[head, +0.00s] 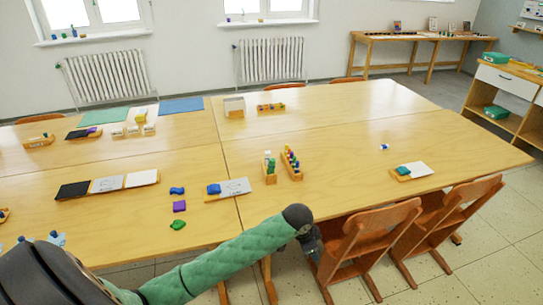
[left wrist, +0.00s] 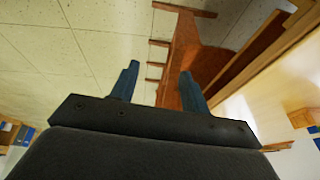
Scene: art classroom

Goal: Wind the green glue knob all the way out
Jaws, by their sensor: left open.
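A small wooden holder (head: 270,178) stands near the middle of the table, with small upright pieces in white and green; a green piece (head: 271,165) shows in it. Whether this is the glue stick with the green knob is too small to tell. My left arm comes in from the left over the table's front edge. My left gripper (head: 311,243) is by the front edge and the chair, apart from the holder. In the left wrist view its two fingers (left wrist: 160,75) are spread, with nothing between them. My right gripper is not in view.
A wooden rack (head: 291,165) with several coloured pieces stands beside the holder. A brown chair (head: 365,240) is close to my left gripper and also shows in the left wrist view (left wrist: 185,55). The table (head: 340,130) is mostly bare toward the back right.

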